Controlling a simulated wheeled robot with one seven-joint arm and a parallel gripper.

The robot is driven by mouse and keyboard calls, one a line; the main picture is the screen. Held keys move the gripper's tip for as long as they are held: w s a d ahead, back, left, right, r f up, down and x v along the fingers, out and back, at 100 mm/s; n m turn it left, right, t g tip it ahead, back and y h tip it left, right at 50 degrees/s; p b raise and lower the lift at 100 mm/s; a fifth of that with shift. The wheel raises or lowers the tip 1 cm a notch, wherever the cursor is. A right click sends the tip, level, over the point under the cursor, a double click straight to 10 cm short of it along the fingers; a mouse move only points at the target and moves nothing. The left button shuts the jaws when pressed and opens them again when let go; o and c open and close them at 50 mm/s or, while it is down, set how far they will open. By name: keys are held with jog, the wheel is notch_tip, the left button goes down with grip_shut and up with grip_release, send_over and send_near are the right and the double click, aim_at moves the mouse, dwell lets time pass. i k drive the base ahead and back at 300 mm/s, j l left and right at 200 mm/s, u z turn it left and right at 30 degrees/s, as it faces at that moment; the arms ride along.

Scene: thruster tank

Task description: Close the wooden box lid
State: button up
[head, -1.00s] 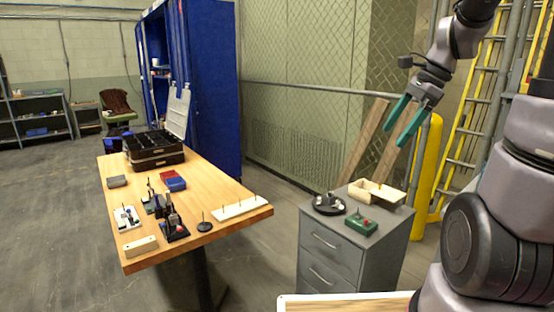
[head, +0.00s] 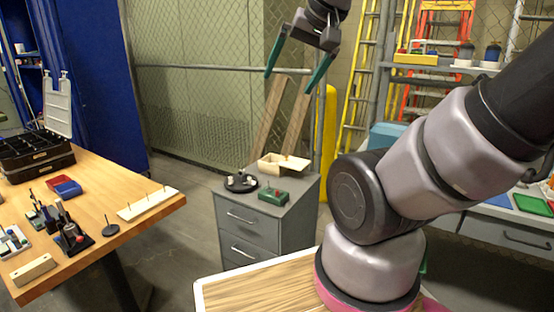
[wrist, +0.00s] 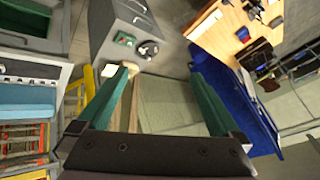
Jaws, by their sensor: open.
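The small pale wooden box (head: 270,168) stands on top of a grey drawer cabinet (head: 250,237). Its lid (head: 293,163) appears open, leaning out to the right of the box. In the wrist view the box (wrist: 122,71) is partly hidden behind the left finger. My gripper (head: 290,82) is open and empty, its two green fingers pointing down, raised well above the box and apart from it. The gripper also shows in the wrist view (wrist: 160,62).
A black round dish (head: 241,183) and a green box with a red knob (head: 273,195) share the cabinet top. A wooden workbench (head: 95,205) with several items stands left. Leaning planks (head: 290,125), a yellow post (head: 328,140) and ladders are behind.

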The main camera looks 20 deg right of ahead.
aim_at(293, 163)
jog(key=i+l, duration=0.2)
jog(key=i, duration=0.15)
jog(key=i+l, duration=0.25)
jog(key=i, duration=0.15)
jog(key=i+l, duration=0.2)
jog(key=i, duration=0.15)
